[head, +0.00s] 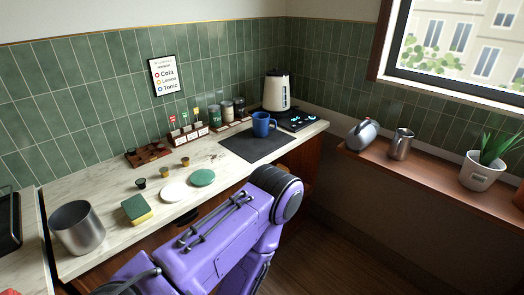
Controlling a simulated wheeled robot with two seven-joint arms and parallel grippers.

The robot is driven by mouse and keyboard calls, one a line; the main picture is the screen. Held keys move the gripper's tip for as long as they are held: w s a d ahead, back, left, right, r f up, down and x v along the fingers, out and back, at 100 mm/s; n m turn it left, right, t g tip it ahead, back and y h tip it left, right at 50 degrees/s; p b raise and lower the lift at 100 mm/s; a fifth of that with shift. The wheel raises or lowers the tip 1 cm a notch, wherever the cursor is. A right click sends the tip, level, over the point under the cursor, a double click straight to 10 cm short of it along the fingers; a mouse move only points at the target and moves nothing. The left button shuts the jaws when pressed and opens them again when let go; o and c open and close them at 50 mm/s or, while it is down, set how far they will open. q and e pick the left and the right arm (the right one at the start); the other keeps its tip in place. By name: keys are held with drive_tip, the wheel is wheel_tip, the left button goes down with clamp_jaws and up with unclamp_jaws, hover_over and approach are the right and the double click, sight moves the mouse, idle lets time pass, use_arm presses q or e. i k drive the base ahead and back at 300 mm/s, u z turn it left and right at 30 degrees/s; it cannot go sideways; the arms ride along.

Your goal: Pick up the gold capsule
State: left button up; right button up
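Two small gold-brown capsules stand on the pale counter, one (185,162) behind the green disc and one (164,172) a little to its left. They look alike at this size, and I cannot tell a clear difference in their colour. A dark capsule (141,183) stands further left. A purple arm of mine crosses the lower middle of the head view, in front of the counter. Neither of my grippers shows in this view, so I cannot see what they hold.
A white disc (174,192), a green disc (202,177), a sponge (136,209) and a metal bin (77,228) are near the counter's front. Behind stand a brown holder (149,155) and labelled rack (188,137).

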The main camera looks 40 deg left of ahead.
sight(185, 160)
drive_tip(key=z, duration=0.75)
drive_tip(key=i, duration=1.15)
drive_tip(key=u, duration=2.85)
